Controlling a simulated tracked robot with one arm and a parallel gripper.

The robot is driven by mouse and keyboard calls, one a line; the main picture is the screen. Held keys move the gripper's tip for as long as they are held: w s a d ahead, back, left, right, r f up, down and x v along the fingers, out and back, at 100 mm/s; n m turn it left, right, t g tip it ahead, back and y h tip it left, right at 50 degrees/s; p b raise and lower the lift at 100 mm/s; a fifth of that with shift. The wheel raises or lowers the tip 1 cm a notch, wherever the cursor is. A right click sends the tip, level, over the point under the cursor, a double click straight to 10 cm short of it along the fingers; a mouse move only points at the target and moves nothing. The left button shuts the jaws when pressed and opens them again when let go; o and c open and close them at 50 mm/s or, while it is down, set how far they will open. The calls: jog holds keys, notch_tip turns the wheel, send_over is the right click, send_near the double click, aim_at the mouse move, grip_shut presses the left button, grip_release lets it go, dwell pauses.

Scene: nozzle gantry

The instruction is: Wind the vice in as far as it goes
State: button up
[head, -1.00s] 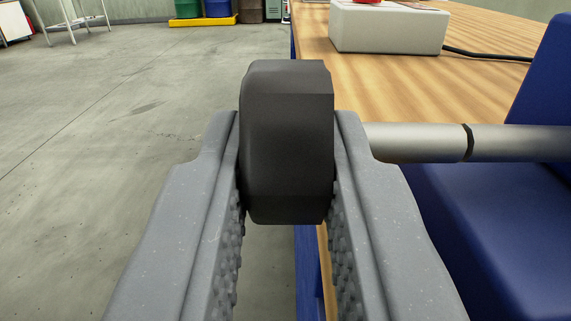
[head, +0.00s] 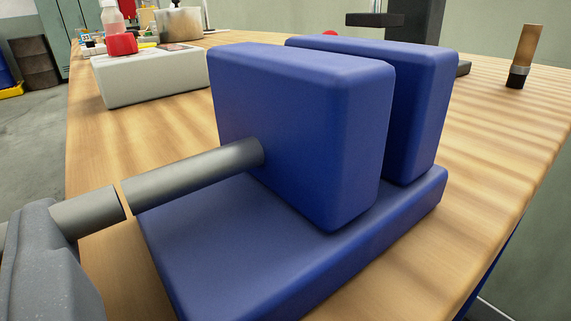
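The blue vice (head: 200,240) stands on the wooden bench. Its near jaw (head: 300,130) and far jaw (head: 425,105) are upright, with a narrow gap between them and nothing seen in it. A grey metal spindle (head: 195,173) with a thin dark ring runs from the near jaw towards the lower left. One grey finger of my gripper (head: 45,265) shows at the left edge, beside the spindle's outer end. The other finger and the dark knob are out of view, so the grip itself is hidden.
A brush-like tool (head: 525,55) stands at the far right. The bench's right front is clear.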

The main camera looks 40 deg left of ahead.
jog(key=p+v, duration=0.3)
jog(key=v, duration=1.1)
jog(key=shift+f, duration=0.2)
jog(key=shift+w+a, duration=0.1)
jog(key=shift+a, duration=0.05)
